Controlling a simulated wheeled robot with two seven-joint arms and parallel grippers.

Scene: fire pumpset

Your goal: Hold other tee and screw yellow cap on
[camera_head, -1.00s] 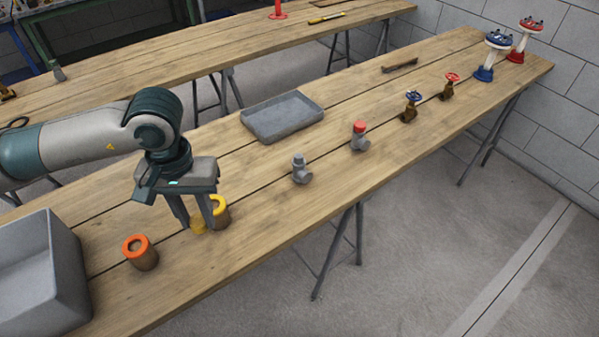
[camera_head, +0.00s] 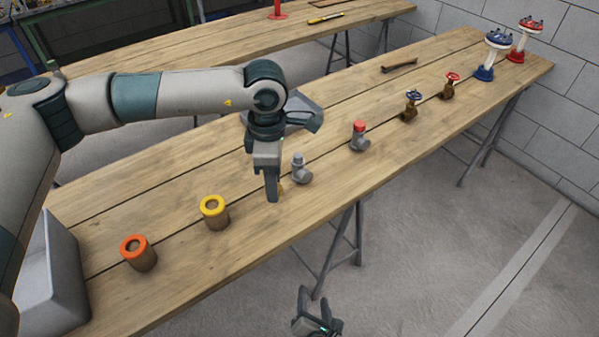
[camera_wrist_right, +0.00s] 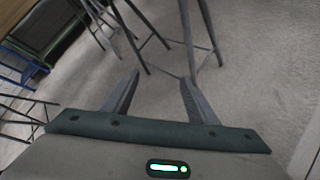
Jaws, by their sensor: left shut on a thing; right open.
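The bare grey tee (camera_head: 301,168) stands upright on the bench. Another grey tee (camera_head: 360,141) has a red cap (camera_head: 359,126) on top. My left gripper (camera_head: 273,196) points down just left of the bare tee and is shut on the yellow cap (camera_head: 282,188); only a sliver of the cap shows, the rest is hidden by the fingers. My right gripper (camera_head: 318,318) is open and empty, low over the floor in front of the bench; its spread fingers also show in the right wrist view (camera_wrist_right: 153,90).
A yellow-rimmed holder (camera_head: 214,212) and an orange-rimmed holder (camera_head: 139,253) stand on the bench left. A grey bin (camera_head: 50,270) is at the left end. Valves (camera_head: 410,106) stand farther right.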

